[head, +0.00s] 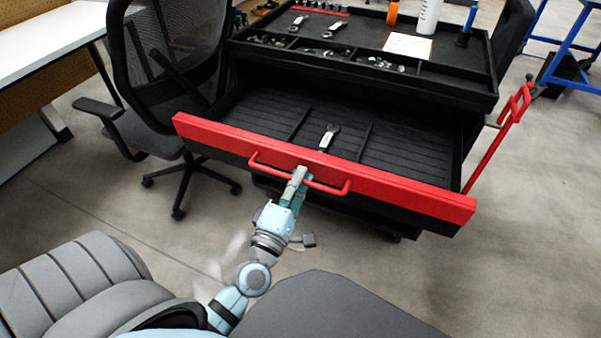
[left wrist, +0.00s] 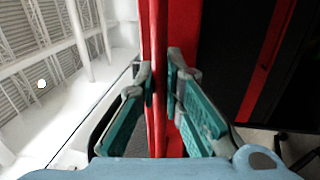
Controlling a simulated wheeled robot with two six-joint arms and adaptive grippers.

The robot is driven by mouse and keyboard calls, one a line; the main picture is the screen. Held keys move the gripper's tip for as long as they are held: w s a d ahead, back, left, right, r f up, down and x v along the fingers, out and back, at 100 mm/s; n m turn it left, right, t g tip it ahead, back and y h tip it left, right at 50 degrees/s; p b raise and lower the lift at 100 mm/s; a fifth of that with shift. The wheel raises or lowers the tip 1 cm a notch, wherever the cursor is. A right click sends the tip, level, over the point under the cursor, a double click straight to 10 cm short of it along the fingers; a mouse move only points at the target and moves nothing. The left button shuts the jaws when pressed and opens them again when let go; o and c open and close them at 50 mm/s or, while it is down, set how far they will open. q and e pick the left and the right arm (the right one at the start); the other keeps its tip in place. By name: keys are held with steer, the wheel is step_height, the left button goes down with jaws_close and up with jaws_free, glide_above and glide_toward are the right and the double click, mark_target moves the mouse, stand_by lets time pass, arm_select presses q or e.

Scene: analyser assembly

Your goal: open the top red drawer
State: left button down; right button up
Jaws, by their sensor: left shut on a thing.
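The top red drawer (head: 400,189) of the black tool cart is pulled out toward me, and its dark inside shows. Its red bar handle (head: 335,189) runs along the front. My left gripper (head: 298,178) is shut on the handle near its middle. In the left wrist view the red handle (left wrist: 160,100) passes between the two teal-padded fingers (left wrist: 160,85). The drawer's red front also shows behind the fingers. My right gripper is in neither view.
A wrench (head: 328,137) lies inside the drawer. The cart's top tray (head: 450,90) holds tools, small parts, a white bottle (head: 429,17) and an orange roll (head: 392,13). A black office chair (head: 165,80) stands close at the drawer's left. Open floor (head: 500,270) lies at right.

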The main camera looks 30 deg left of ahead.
arm_select(q)
steer(key=shift+s, duration=0.1)
stand_by(0.3)
steer(key=c, duration=1.7)
jaws_free()
steer(key=v, duration=0.7)
steer(key=shift+s+d, duration=0.1)
steer(key=shift+s, duration=0.1)
steer(key=shift+f, duration=0.1)
